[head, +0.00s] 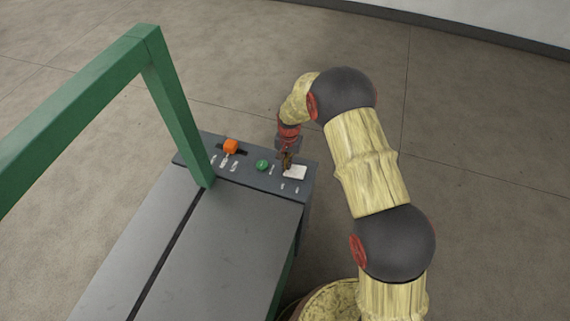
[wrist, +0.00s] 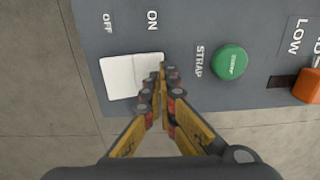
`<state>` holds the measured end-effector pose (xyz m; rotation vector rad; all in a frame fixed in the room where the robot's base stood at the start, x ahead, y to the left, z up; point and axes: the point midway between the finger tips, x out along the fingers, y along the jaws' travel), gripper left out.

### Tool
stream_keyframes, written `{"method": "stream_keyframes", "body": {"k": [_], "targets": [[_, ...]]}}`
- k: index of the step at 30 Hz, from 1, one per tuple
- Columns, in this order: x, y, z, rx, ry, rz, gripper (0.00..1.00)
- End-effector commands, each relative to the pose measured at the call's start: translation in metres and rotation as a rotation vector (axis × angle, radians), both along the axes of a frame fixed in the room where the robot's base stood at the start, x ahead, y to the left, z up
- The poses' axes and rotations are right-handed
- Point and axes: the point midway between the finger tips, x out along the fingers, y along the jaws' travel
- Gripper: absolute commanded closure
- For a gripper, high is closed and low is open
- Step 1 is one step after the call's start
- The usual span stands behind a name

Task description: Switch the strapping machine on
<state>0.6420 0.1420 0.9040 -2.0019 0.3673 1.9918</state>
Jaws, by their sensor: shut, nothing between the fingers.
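The strapping machine (head: 228,245) has a grey top and a dark control panel along its far end. A white rocker switch (head: 296,172) sits at the panel's right end; it also shows in the wrist view (wrist: 118,78), with OFF marked by its left half and ON by its right half. My gripper (head: 286,166) points down at the panel by the switch. In the wrist view its shut, empty fingertips (wrist: 161,72) overlap the right edge of the ON half. I cannot tell whether they touch it, or which half is pressed in.
A green STRAP button (wrist: 229,62) is close to the right of the fingers in the wrist view. An orange slider knob (head: 231,146) is further along the panel. A green arch (head: 174,100) rises over the machine. The floor beyond is clear.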

Motion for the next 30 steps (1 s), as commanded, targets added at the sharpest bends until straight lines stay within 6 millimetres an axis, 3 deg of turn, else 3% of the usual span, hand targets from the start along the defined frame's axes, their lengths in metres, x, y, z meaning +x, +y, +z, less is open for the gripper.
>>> {"method": "stream_keyframes", "body": {"k": [13,17,30], "targets": [[-0.002,-0.003,0.003,0.0,0.0,0.001,1.0],[-0.001,-0.003,0.011,0.0,-0.002,0.001,1.0],[-0.002,-0.006,0.094,0.0,-0.002,0.001,1.0]]}}
